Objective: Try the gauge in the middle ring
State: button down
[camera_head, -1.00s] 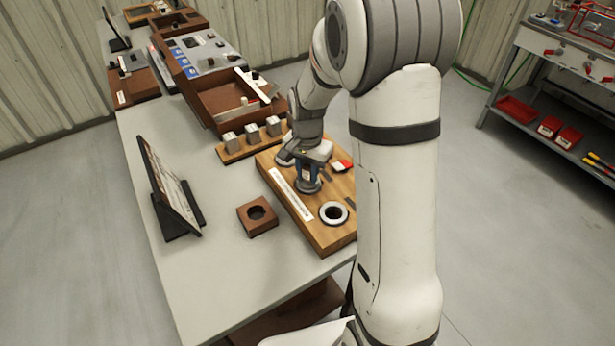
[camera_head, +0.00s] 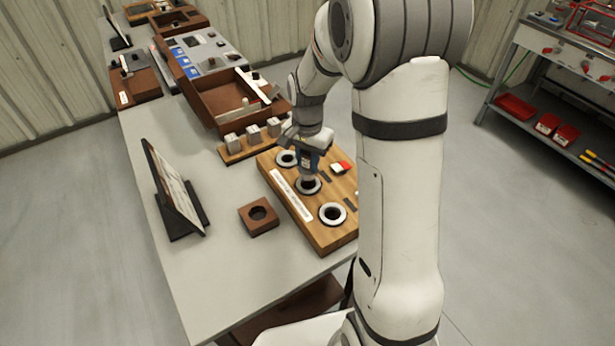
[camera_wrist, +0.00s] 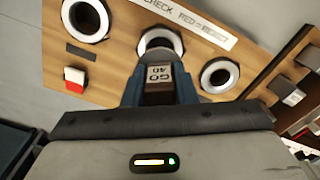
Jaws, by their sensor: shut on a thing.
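The middle ring (camera_head: 316,189) lies directly below the gripper on the wooden board (camera_head: 325,238). It also shows in the wrist view (camera_wrist: 160,34), just beyond the gauge. The gauge's lower end is at or over this ring; I cannot tell whether it is inside. The near ring (camera_head: 333,223) and the far ring (camera_head: 296,160) are uncovered.
A red and white block (camera_head: 341,167) sits on the board beside the rings. Several metal blocks stand on a wooden rack (camera_head: 236,157) behind. A brown square holder (camera_head: 258,226) with a round hole and a tilted tablet (camera_head: 171,185) stand left of the board.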

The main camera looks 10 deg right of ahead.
aim_at(307, 154)
jog(key=shift+r+p, duration=1.05)
jog(key=shift+r, duration=0.7)
